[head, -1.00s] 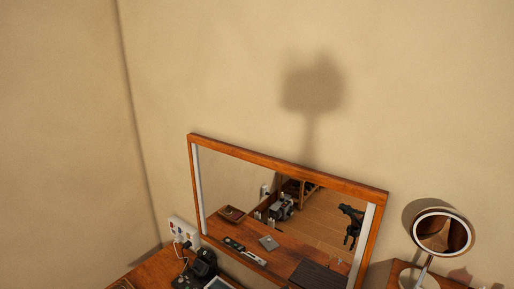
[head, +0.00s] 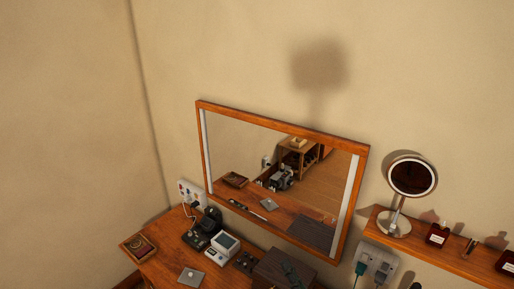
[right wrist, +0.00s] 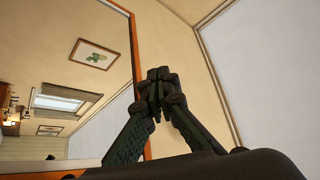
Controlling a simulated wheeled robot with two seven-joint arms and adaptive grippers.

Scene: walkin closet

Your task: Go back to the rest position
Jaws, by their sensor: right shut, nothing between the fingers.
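My right gripper (right wrist: 158,78) shows in the right wrist view, with its dark green fingers brought together at the tips. It is shut and holds nothing. Behind it in that view are the orange edge of the mirror (right wrist: 137,70) and plain wall. In the head view I cannot clearly make out the right gripper. My left gripper is in neither view.
The wood-framed mirror (head: 281,130) leans on the wall above a wooden desk (head: 165,262). On the desk are a small tray (head: 138,246), a black phone (head: 205,228), a white device (head: 222,247) and a dark box (head: 285,268). A round mirror (head: 411,178) and bottles stand on a shelf (head: 450,254).

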